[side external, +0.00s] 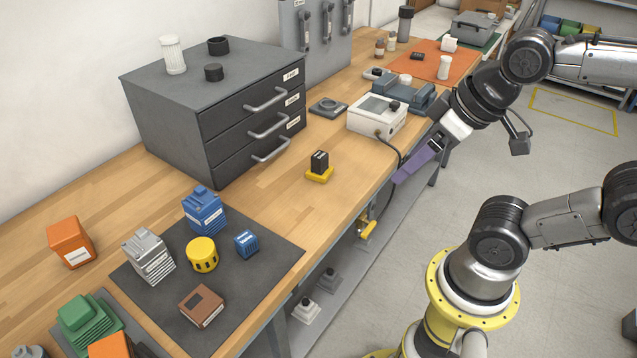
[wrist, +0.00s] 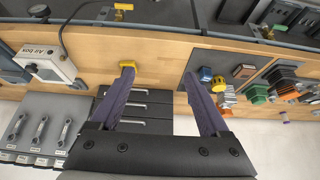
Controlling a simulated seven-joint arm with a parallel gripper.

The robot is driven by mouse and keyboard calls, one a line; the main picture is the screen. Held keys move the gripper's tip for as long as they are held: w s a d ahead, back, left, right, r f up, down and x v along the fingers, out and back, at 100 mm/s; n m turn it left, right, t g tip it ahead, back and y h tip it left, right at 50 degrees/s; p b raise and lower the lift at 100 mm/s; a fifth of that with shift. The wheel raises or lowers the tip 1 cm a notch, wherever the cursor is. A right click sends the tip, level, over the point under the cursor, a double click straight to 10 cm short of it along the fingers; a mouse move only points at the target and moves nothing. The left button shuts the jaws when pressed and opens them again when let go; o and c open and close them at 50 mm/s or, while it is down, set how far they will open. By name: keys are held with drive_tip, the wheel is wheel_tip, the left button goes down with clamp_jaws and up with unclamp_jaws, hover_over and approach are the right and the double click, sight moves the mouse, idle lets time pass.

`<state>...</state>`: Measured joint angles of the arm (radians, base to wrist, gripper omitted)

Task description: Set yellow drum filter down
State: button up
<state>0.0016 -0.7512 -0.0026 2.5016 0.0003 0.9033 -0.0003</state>
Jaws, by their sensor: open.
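The yellow drum filter (side external: 202,255) stands upright on the dark mat (side external: 270,254) at the front left of the bench. It also shows in the wrist view (wrist: 218,84), just right of my right-hand finger. My gripper (side external: 404,174) is open and empty, with purple fingers, in the air beside the bench's right edge and well away from the drum. In the wrist view my gripper (wrist: 158,72) has its fingers spread over bare wood. Nothing is between them.
On the mat around the drum are a grey ribbed block (side external: 149,257), blue blocks (side external: 204,211) and a brown box (side external: 201,305). A black block on a yellow base (side external: 319,168) stands mid-bench. A drawer cabinet (side external: 160,110) and white gauge box (side external: 377,118) stand behind. Bare wood lies between.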

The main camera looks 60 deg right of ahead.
idle(0.4)
drive_tip(key=w+a+r+n+y, duration=0.2)
drive_tip(key=w+a+r+n, duration=0.2)
drive_tip(key=w+r+n, duration=0.3)
drive_tip(key=n+g+y, duration=0.2)
drive_tip(key=n+g, duration=0.2)
drive_tip(key=n, duration=0.3)
hover_over(201, 247)
drive_tip(key=d, duration=0.2)
drive_tip(key=f, duration=1.9)
drive_tip(key=shift+s+d+f, duration=0.2)
drive_tip(key=shift+s+f, duration=0.15)
drive_tip(key=shift+m, duration=0.3)
drive_tip(key=shift+a+x, duration=0.1)
drive_tip(key=shift+x, duration=1.45)
drive_tip(key=shift+a+x, duration=0.15)
drive_tip(key=shift+x, duration=1.45)
drive_tip(key=shift+r, duration=0.15)
drive_tip(key=c, duration=1.2)
